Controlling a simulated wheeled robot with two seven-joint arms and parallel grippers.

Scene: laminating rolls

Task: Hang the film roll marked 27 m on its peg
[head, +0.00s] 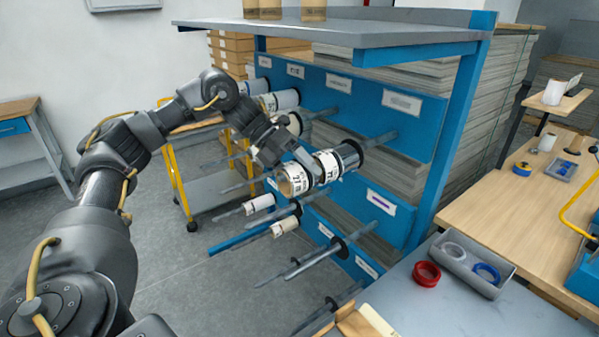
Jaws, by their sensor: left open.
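A white film roll (295,179) with dark print and a brown core faces me at the front of an upper peg. Its print is too small to read surely as 27 m. Behind it, apparently on the same peg, are another white printed roll (327,166) and a dark-edged roll (349,156). My left gripper (303,163) is open at the top of the front roll, with a finger by the gap behind it. I cannot tell whether it touches the roll. The peg inside the rolls is hidden. My right gripper is not in view.
The blue rack (450,130) has several labelled pegs, some bare (330,254) and some with small rolls (285,227). A yellow-framed cart (208,190) stands behind my arm. On the right, a bench holds a grey tray (455,262) and a red tape ring (427,274).

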